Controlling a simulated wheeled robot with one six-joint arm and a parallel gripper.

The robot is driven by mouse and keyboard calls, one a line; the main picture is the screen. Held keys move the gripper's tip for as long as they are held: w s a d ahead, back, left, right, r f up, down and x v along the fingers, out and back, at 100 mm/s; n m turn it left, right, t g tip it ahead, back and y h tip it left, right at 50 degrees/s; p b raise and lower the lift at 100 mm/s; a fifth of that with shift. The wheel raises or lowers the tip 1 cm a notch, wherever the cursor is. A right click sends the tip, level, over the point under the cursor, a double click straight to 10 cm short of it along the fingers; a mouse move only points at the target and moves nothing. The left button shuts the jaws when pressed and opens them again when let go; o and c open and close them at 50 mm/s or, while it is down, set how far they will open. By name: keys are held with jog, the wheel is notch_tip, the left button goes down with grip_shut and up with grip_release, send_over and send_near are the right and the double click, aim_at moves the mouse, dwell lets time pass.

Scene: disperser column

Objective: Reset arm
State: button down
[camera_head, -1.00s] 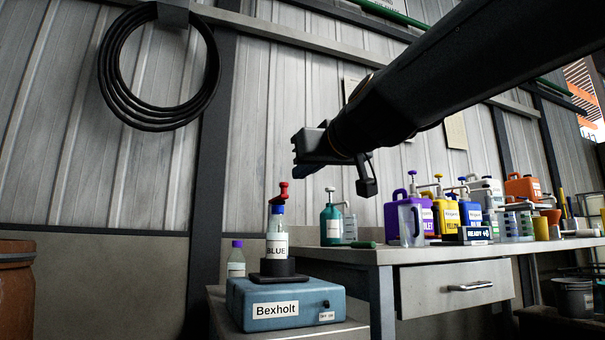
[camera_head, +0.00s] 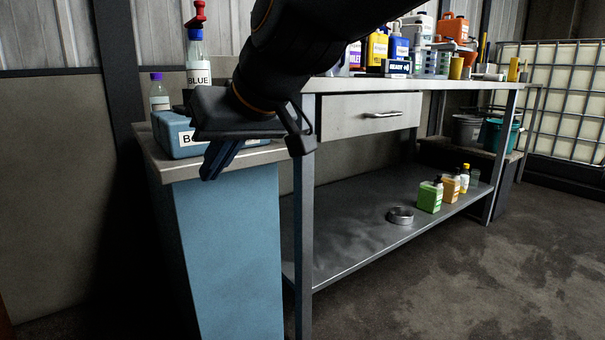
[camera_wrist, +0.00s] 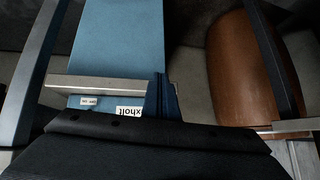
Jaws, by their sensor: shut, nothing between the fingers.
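My gripper (camera_head: 212,168) is shut and empty. In the head view it hangs in front of the small blue-sided cabinet (camera_head: 225,255), its fingers pointing down, and it covers part of the blue Bexholt device (camera_head: 183,134). A clear bottle labelled BLUE (camera_head: 198,75) with a red top stands upright on the device, apart from my gripper. In the wrist view my shut fingers (camera_wrist: 162,92) show beside the device (camera_wrist: 85,103), whose label is partly covered.
A workbench (camera_head: 345,84) with several coloured jugs stands to the right. Its lower shelf (camera_head: 345,240) holds small bottles and a round metal dish (camera_head: 400,215). A brown barrel (camera_wrist: 235,65) shows in the wrist view. The floor at the right (camera_head: 500,270) is clear.

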jog(key=s+d+f+m+g+h+p, duration=0.1)
jog(key=s+d+f+g+h+p, duration=0.15)
jog(key=s+d+f, duration=0.55)
jog(key=s+d+f+g+h+p, duration=0.1)
jog(key=s+d+f+g+h, duration=0.2)
jog(key=s+f, duration=0.75)
jog(key=d+r+m+p, duration=0.3)
jog(key=d+r+p, duration=0.8)
jog(key=p, duration=0.7)
jog(key=d+r+m+h+p, duration=0.1)
jog(key=d+r+m+p, duration=0.3)
jog(key=d+r+p, duration=0.7)
notch_tip(320, 180, up, 8)
jog(key=s+p, duration=0.1)
jog(key=p, duration=0.7)
jog(key=shift+f, duration=0.25)
jog(key=shift+w+d, duration=0.1)
